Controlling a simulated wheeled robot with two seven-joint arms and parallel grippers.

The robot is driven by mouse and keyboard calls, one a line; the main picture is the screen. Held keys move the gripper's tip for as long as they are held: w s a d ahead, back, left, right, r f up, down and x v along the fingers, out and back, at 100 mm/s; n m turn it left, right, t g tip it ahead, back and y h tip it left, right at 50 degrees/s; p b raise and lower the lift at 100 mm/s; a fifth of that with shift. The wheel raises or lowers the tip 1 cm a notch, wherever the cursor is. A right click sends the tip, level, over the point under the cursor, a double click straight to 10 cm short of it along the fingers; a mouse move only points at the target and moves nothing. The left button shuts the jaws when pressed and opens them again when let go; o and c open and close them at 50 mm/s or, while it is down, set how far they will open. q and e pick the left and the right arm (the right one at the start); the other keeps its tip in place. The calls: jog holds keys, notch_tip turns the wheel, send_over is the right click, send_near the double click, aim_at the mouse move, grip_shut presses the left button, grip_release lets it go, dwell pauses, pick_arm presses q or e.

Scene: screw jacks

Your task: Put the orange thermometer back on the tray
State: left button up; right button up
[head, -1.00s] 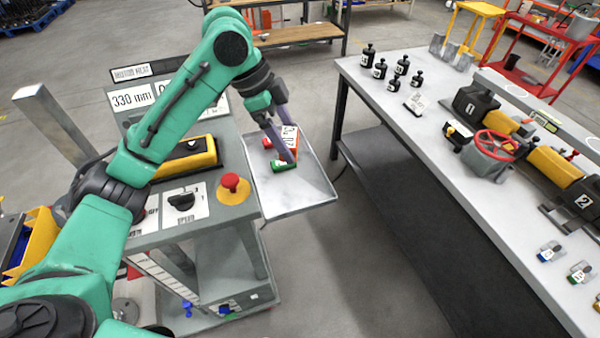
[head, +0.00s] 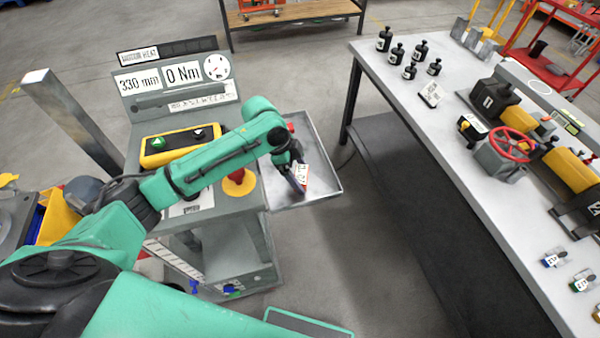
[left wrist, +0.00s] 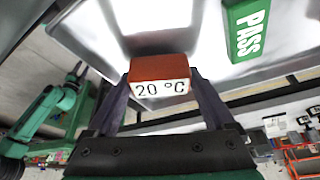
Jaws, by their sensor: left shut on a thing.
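My left gripper (head: 299,184) is shut on the orange thermometer (left wrist: 160,70), a small block with a white "20 °C" label. In the left wrist view the block sits between both fingers (left wrist: 161,84). In the head view its white label (head: 303,174) shows over the tray, and my arm hides part of it. The metal tray (head: 325,186) juts from the right side of the grey console. I cannot tell whether the thermometer touches the tray.
A green "PASS" block (left wrist: 248,27) lies on the tray beside the thermometer. A small red thing (head: 291,127) shows at the tray's back. The console has a red knob (head: 239,178) under my forearm.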

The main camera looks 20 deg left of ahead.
pick_arm(q)
jog(key=shift+f, duration=0.3)
jog(key=o, duration=1.4)
jog(key=shift+o, duration=0.2)
jog(key=b+v, duration=0.1)
jog(key=v, duration=1.1)
jog(key=shift+b, duration=0.35)
jog(key=shift+s+f, duration=0.1)
jog(key=shift+s, duration=0.1)
